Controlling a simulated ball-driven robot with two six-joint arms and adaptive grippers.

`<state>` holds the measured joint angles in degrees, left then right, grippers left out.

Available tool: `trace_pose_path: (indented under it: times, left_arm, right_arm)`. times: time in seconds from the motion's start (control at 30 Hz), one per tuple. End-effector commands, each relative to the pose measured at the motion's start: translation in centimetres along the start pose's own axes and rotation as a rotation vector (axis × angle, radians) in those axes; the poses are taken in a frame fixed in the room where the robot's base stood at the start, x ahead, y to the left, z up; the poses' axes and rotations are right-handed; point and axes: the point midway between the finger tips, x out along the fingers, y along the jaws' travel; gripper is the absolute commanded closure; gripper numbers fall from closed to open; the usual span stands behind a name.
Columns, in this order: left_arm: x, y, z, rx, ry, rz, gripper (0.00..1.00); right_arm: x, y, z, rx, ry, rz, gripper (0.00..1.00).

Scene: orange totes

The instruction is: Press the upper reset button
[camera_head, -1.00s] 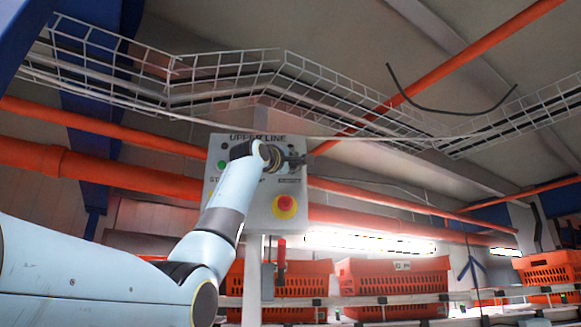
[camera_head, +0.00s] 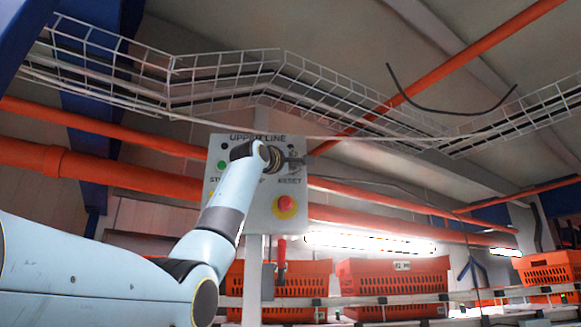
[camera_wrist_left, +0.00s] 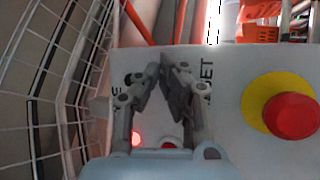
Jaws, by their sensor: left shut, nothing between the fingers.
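A grey control panel (camera_head: 247,205) marked UPPER LINE hangs in the middle of the head view. My left arm reaches up to it, and my left gripper (camera_head: 300,160) is in front of its upper right part, just above the RESET label (camera_head: 289,181). In the left wrist view the gripper (camera_wrist_left: 173,64) is shut and empty, with its fingertips over the panel beside the RESET lettering. The reset button is hidden behind the gripper, and I cannot tell whether the tips touch it. My right gripper is not in view.
A red emergency knob on a yellow disc (camera_head: 285,206) sits below the RESET label; it also shows at the right of the wrist view (camera_wrist_left: 291,116). A green button (camera_head: 222,165) is at the panel's left. A wire cable tray (camera_head: 225,78) runs above. Orange totes (camera_head: 392,277) stand below.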

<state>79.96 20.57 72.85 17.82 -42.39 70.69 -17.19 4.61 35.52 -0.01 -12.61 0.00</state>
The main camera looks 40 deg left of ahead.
Motion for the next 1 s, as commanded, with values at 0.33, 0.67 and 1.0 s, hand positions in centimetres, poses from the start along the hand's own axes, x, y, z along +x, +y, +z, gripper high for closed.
trace_pose_path:
  times: [0.33, 0.67, 1.0]
  left_arm:
    - [0.25, -0.15, -0.16, 0.001, 0.0, -0.001, 1.0]
    - [0.45, -0.26, -0.26, 0.001, 0.0, -0.001, 1.0]
    - [0.77, -0.38, -0.45, 0.0, 0.0, 0.0, 1.0]
  right_arm:
    - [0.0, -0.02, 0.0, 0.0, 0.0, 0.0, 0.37]
    - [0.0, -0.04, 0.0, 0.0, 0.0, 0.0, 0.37]
    - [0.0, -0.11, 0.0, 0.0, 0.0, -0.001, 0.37]
